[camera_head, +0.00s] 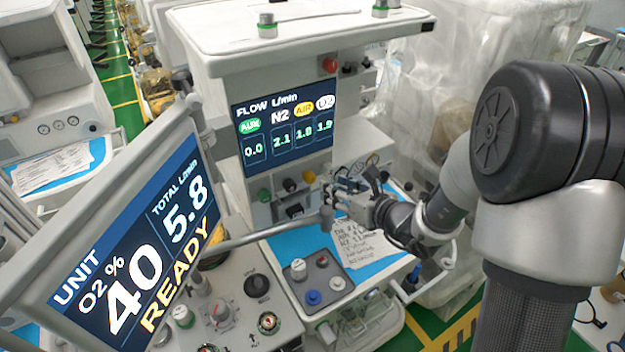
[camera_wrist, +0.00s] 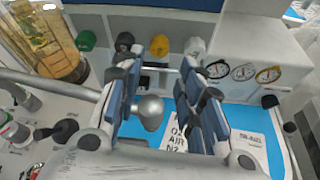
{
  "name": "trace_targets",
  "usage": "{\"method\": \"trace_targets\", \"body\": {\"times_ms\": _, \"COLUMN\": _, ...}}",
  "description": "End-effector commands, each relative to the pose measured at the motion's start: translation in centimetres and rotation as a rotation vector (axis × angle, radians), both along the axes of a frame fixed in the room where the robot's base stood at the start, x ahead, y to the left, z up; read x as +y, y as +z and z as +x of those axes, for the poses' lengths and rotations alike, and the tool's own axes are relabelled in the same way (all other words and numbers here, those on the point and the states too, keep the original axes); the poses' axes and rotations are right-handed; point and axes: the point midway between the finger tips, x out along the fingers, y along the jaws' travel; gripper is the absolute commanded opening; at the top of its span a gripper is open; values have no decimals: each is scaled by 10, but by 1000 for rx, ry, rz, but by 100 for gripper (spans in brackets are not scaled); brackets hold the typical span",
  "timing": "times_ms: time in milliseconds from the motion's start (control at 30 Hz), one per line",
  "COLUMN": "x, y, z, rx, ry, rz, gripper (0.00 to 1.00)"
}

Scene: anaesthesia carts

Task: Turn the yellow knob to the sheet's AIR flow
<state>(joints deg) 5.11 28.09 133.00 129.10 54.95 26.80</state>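The yellow knob (camera_wrist: 160,45) sits in a row on the machine's front panel, between a black knob (camera_wrist: 124,41) and a white knob (camera_wrist: 195,47) in the wrist view. My gripper (camera_wrist: 161,68) is open and empty, its fingers spread wide on either side of the line to the yellow knob, with no clear contact. In the head view my gripper (camera_head: 332,190) is in front of the panel's right part. The flow display (camera_head: 283,125) reads AUX 0.0, N2 2.1, AIR 1.8, O2 1.9. The handwritten sheet (camera_head: 362,246) lies on the blue worktop; its figures are too small to read.
A green knob (camera_wrist: 86,40) ends the row at left. A grey bar with a rounded end (camera_wrist: 150,112) shows below and between my fingers. Gauges (camera_wrist: 243,72) are at right. The tilted monitor (camera_head: 125,245) stands at the left, reading 40 and 5.8.

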Motion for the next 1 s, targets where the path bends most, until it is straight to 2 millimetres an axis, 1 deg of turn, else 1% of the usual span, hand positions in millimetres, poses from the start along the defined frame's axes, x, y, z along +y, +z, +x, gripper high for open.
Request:
{"method": "trace_targets", "body": {"times_ms": 33, "x": 8, "y": -7, "z": 9, "rx": 0, "ry": 5, "rz": 0, "gripper": 35}}
{"method": "trace_targets", "body": {"times_ms": 300, "x": 41, "y": -29, "z": 51, "rx": 0, "ry": 4, "rz": -1, "gripper": 35}}
{"method": "trace_targets", "body": {"times_ms": 500, "x": 58, "y": -38, "z": 73, "rx": -1, "ry": 2, "rz": -1, "gripper": 35}}
{"method": "trace_targets", "body": {"times_ms": 700, "x": 64, "y": -42, "z": 81, "rx": 0, "ry": 1, "rz": -2, "gripper": 35}}
{"method": "trace_targets", "body": {"times_ms": 967, "x": 64, "y": -42, "z": 82, "rx": 0, "ry": 1, "rz": -1, "gripper": 35}}
{"method": "trace_targets", "body": {"times_ms": 1000, "x": 64, "y": -42, "z": 82, "rx": 0, "ry": 1, "rz": -2, "gripper": 32}}
